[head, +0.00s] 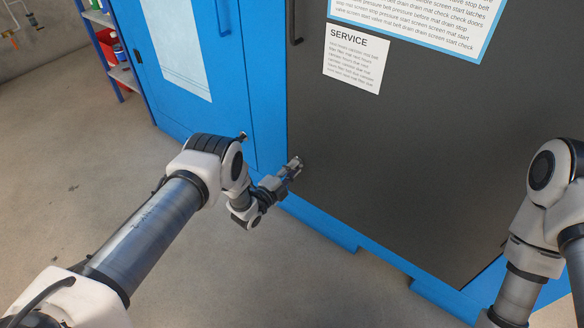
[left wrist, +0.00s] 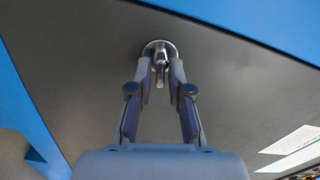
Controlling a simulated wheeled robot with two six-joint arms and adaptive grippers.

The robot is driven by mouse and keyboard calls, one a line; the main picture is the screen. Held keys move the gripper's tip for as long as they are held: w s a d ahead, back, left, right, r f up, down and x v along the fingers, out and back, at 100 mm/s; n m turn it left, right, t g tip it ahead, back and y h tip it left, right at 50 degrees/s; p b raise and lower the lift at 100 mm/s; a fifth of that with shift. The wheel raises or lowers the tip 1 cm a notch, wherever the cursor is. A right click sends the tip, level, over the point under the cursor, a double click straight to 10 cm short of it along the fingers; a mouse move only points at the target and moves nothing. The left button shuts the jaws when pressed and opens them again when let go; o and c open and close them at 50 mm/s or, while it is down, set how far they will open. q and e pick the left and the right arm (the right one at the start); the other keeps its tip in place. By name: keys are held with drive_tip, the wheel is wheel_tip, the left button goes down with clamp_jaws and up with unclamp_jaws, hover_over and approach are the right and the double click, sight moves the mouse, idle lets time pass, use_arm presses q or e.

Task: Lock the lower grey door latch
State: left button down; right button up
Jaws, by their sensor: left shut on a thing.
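The grey door (head: 400,130) fills the right of the head view, set in a blue cabinet frame. The lower latch (left wrist: 161,62) is a small metal handle on a round plate, seen at the top middle of the left wrist view. My left gripper (head: 293,168) is at the lower left edge of the grey door. In the left wrist view its fingers (left wrist: 160,75) are shut on the latch handle, one on each side. In the head view the gripper hides most of the latch. My right arm shows at the right edge, but its gripper is out of view.
A blue door (head: 205,60) with a white sheet is at the left of the grey door. A SERVICE notice (head: 352,60) and a larger blue-edged sign (head: 430,25) are on the grey door. A shelf (head: 125,75) stands at the upper left. Open concrete floor lies at the left.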

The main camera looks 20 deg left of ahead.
use_arm(q)
drive_tip(key=shift+m, duration=1.3)
drive_tip(key=shift+f, duration=0.1)
drive_tip(key=c, duration=1.3)
unclamp_jaws()
drive_tip(key=shift+o, duration=0.2)
drive_tip(key=v, duration=1.2)
